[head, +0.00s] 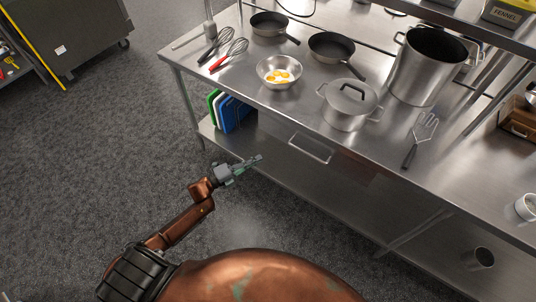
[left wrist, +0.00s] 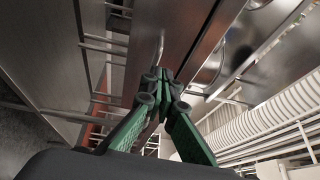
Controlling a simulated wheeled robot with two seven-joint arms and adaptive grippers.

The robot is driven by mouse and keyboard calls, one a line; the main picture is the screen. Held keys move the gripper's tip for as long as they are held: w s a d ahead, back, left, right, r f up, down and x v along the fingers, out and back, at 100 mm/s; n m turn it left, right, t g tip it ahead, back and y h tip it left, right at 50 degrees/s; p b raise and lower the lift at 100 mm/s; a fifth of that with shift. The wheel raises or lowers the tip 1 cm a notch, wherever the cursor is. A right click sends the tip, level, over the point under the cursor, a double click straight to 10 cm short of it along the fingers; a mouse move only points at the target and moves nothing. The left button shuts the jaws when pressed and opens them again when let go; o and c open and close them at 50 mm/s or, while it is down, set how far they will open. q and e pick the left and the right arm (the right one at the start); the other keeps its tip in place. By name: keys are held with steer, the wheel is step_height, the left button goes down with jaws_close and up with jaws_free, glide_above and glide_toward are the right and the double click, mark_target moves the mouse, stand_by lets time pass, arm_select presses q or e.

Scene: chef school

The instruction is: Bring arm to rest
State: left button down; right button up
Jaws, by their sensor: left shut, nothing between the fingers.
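My left arm (head: 186,226) reaches forward from the lower left in the head view. My left gripper (head: 258,158) is in front of the steel table, off its front edge and below the level of its top. Its fingers are shut and empty. In the left wrist view the green fingers (left wrist: 163,76) meet at the tips, with nothing between them. My right gripper is in neither view.
The steel table (head: 285,112) holds a bowl of eggs (head: 279,73), a lidded pot (head: 349,104), pans, whisks and a masher (head: 420,138). A drawer handle (head: 310,149) is right of my gripper. Cutting boards (head: 229,110) stand below.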

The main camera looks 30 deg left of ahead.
arm_select(q)
steer(key=shift+s+a, duration=0.35)
steer(key=shift+s, duration=0.15)
steer(key=shift+f, duration=0.1)
steer(key=s+a+f+n+g+y, duration=0.25)
steer(key=s+f+n, duration=0.25)
steer(key=f, duration=0.6)
steer(key=s+a+f+n+g+y, duration=0.1)
steer(key=s+a+f+n+y, duration=0.4)
steer(key=f, duration=0.6)
steer(key=s+a+f+n+g+y, duration=0.15)
steer(key=s+f+n, duration=0.35)
steer(key=f, duration=0.6)
steer(key=s+d+f+n+g+y, duration=0.1)
steer(key=s+f+n+g, duration=0.15)
steer(key=s+f, duration=0.6)
steer(key=s+f+n+g+y, duration=0.1)
steer(key=s+f+n+g, duration=0.3)
steer(key=s, duration=0.8)
steer(key=s+d+f+n+g, duration=0.1)
steer(key=s+d+f, duration=0.2)
steer(key=s, duration=0.8)
steer(key=s+d+f+n+g+p, duration=0.1)
steer(key=s+d+f+g, duration=0.1)
steer(key=s, duration=0.8)
steer(key=shift+s+d+f, duration=0.4)
steer(key=shift+d+f, duration=0.35)
steer(key=shift+f, duration=0.2)
